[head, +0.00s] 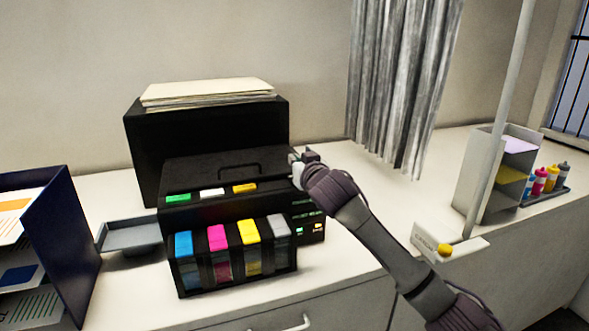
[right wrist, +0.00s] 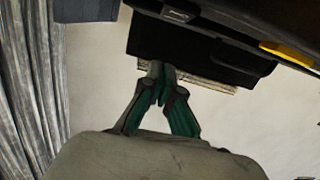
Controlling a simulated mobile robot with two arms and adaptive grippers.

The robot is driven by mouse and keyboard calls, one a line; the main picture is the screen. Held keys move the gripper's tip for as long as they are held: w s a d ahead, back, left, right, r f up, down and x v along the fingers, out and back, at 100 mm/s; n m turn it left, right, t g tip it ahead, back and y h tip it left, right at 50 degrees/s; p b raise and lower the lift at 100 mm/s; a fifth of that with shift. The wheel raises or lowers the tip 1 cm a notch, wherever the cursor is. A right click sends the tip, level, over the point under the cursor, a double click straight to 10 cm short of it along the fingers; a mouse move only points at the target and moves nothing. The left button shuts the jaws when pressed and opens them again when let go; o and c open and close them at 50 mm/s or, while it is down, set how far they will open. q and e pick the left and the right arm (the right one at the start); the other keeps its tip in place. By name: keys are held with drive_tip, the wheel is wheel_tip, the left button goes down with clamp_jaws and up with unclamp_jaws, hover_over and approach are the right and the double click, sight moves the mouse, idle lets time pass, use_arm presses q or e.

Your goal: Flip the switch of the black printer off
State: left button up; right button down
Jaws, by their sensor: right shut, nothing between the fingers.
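The black printer (head: 225,165) stands on the white counter, with coloured buttons on its front top edge and ink tanks (head: 235,250) in front. My right gripper (head: 296,165) is at the printer's right side, near its upper edge; I cannot tell whether it touches. In the right wrist view the fingertips (right wrist: 158,72) are together with nothing between them, and part of the printer (right wrist: 240,22) shows above them. Small lit marks (head: 308,220) show on the printer's right front, below my gripper. I cannot make out which part is the switch. My left gripper is not in view.
A dark blue paper rack (head: 55,220) stands at the left, with a grey tray (head: 130,235) beside the printer. A grey curtain (head: 400,80) hangs behind. A pole rises from a white base (head: 450,243) at the right, near a paper holder (head: 485,185) and small ink bottles (head: 540,182).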

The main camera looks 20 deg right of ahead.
drive_tip(key=f, duration=0.1)
drive_tip(key=w+f+p, duration=0.1)
drive_tip(key=f, duration=0.1)
drive_tip(key=shift+f, duration=0.5)
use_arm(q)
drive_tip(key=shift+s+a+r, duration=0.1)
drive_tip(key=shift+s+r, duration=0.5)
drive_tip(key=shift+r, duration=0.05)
use_arm(e)
drive_tip(key=shift+a+f, duration=0.1)
drive_tip(key=shift+f, duration=0.05)
